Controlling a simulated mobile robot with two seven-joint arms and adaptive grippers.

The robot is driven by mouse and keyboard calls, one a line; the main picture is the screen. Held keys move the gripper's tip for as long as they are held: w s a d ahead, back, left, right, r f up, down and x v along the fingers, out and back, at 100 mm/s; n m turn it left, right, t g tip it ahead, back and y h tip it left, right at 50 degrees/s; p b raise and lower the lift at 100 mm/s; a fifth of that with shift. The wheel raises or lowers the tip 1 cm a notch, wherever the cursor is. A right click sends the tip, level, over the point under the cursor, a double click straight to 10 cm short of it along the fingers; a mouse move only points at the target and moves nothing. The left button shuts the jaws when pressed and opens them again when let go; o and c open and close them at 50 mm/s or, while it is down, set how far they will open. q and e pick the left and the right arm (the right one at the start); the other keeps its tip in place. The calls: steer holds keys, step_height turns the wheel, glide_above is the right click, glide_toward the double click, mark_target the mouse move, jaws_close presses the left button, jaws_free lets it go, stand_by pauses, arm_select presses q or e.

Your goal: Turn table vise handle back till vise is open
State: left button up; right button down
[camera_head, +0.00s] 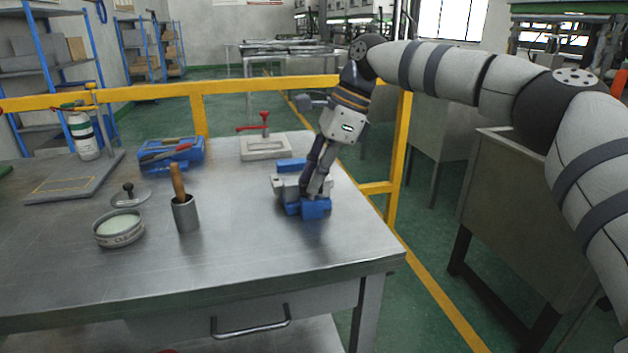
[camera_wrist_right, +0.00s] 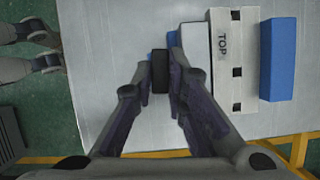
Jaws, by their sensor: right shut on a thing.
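The blue table vise (camera_head: 308,208) stands near the right edge of the metal table, and its blue parts also show in the wrist view (camera_wrist_right: 278,60). A pale block marked "TOP" (camera_wrist_right: 235,60) lies between the vise's blue parts. The vise handle (camera_wrist_right: 160,70) looks like a short dark piece at the left of the vise. My right gripper (camera_head: 314,190) reaches down over the vise. In the wrist view its fingertips (camera_wrist_right: 166,78) are shut on the handle. In the head view the fingers hide part of the vise. My left gripper is not in view.
A pale clamp frame with a red handle (camera_head: 265,145) stands behind the vise. A blue tool tray (camera_head: 172,154), a grey cup with a wooden-handled tool (camera_head: 185,214) and a round tin (camera_head: 118,228) are on the left. The table's front middle is clear.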

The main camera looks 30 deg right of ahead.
steer(key=shift+f+n+g, duration=0.1)
steer(key=shift+n+g, duration=0.3)
steer(key=shift+n, duration=0.3)
steer(key=c, duration=1.6)
jaws_free()
steer(key=shift+w, duration=0.1)
steer(key=v, duration=0.8)
